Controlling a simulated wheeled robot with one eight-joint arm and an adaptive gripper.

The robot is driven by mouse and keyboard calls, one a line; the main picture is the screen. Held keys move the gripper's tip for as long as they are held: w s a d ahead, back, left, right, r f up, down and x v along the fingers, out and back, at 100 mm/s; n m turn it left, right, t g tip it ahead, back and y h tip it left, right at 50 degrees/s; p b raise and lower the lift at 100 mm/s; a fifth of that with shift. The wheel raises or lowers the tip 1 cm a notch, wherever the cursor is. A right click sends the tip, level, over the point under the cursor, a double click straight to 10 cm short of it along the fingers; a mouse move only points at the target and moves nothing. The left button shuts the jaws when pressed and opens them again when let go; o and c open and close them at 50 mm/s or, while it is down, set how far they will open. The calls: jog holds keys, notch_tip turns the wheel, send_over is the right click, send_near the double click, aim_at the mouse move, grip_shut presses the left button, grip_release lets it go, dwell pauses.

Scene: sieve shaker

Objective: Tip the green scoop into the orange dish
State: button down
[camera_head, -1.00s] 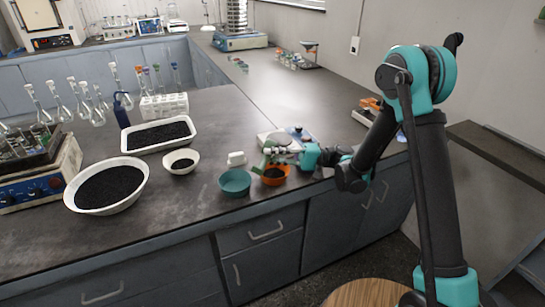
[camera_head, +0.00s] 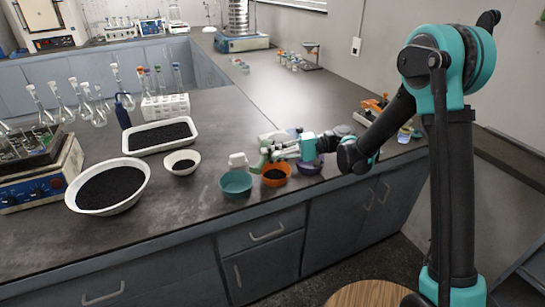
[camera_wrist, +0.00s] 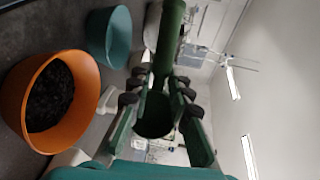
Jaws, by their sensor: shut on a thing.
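My gripper (camera_head: 280,152) is shut on the green scoop (camera_head: 258,163), just above and behind the orange dish. In the wrist view the scoop (camera_wrist: 155,115) sits between the two fingers of my gripper (camera_wrist: 158,95), with a long green part reaching to the top of the picture. Whether the scoop holds anything cannot be made out. The orange dish (camera_head: 278,181) stands near the bench's front edge with dark grains in it. It also shows at the left of the wrist view (camera_wrist: 88,105), apart from the scoop.
A teal dish (camera_head: 235,190) stands left of the orange dish, and a purple dish (camera_head: 308,171) stands right of it. A small white object (camera_head: 238,160) is behind the teal dish. A white bowl (camera_head: 145,190), small bowl (camera_head: 172,168) and tray (camera_head: 132,153) hold dark grains further left.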

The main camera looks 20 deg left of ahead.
jog(key=shift+a+r+h, duration=0.1)
jog(key=shift+h, duration=0.3)
jog(key=shift+s+a+r+m+t+h, duration=0.1)
jog(key=shift+a+r+m+t+h, duration=0.15)
jog(key=shift+h, duration=0.3)
jog(key=shift+a+r+m+t+h, duration=0.15)
jog(key=shift+r+m+t+h, duration=0.15)
jog(key=shift+h, duration=0.25)
jog(key=shift+a+r+m+t+h, duration=0.15)
jog(key=shift+m+t+h, duration=0.15)
jog(key=shift+h, duration=0.4)
jog(key=shift+a+r+h, duration=0.15)
jog(key=shift+a+h, duration=0.1)
jog(key=shift+h, duration=0.45)
jog(key=shift+s+a+r+m+t+h, duration=0.15)
jog(key=shift+m+t+h, duration=0.1)
jog(key=shift+h, duration=0.25)
jog(key=shift+w+a+r+m+t+h, duration=0.1)
jog(key=shift+t+h, duration=0.1)
jog(key=shift+h, duration=0.7)
